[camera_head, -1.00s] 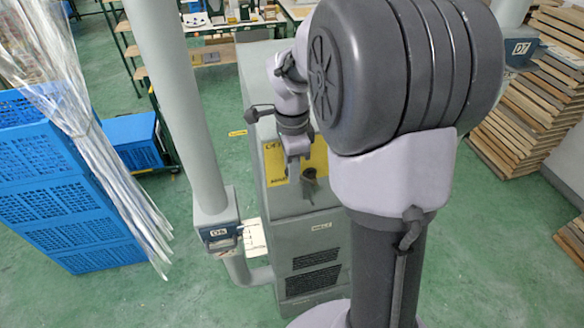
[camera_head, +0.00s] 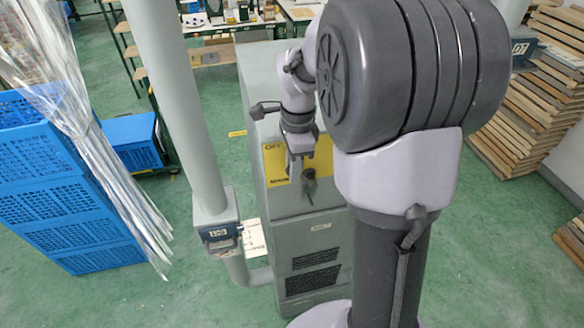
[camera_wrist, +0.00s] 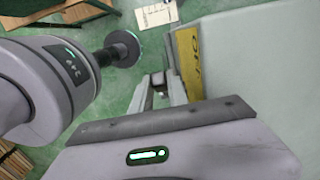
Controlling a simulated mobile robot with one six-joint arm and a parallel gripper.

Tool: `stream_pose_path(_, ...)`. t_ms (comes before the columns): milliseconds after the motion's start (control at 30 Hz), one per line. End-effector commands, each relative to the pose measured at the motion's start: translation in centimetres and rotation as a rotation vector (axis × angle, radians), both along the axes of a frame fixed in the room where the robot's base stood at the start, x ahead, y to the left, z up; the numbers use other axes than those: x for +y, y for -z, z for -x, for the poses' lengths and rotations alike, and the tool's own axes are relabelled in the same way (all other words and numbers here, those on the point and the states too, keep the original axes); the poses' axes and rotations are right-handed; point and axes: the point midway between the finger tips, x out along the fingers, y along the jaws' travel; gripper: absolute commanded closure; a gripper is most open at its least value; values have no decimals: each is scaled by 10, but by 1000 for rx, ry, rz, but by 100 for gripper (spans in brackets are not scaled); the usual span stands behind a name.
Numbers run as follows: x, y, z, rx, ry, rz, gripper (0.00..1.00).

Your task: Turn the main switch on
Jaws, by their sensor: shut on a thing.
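The main switch is a dark rotary handle (camera_head: 309,188) on a yellow plate (camera_head: 275,163) lettered OFF, on the grey cabinet's face. The plate also shows edge-on in the wrist view (camera_wrist: 189,58), with OFF readable. My gripper (camera_head: 295,172) is at the plate, its fingers reaching the handle from the upper left. It is shut on the switch handle, though the contact is partly hidden by the fingers. In the wrist view my gripper (camera_wrist: 158,86) shows its narrow fingers close beside the plate; the handle is not clear there.
The grey cabinet (camera_head: 312,235) has dark vents below the switch. A grey pipe post (camera_head: 180,110) with a labelled box (camera_head: 219,236) stands at its left. Blue crates (camera_head: 75,215) and hanging plastic strips (camera_head: 85,120) are further left. Stacked boards (camera_head: 520,110) stand at right.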

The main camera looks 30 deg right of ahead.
Motion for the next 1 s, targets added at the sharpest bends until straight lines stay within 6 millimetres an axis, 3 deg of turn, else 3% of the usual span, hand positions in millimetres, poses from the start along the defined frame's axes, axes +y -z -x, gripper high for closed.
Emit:
stream_pose_path(600, -33, -19, 7, -112, 3, -365, 100)
stream_pose_path(1000, -39, -19, 10, -136, 2, -454, 100)
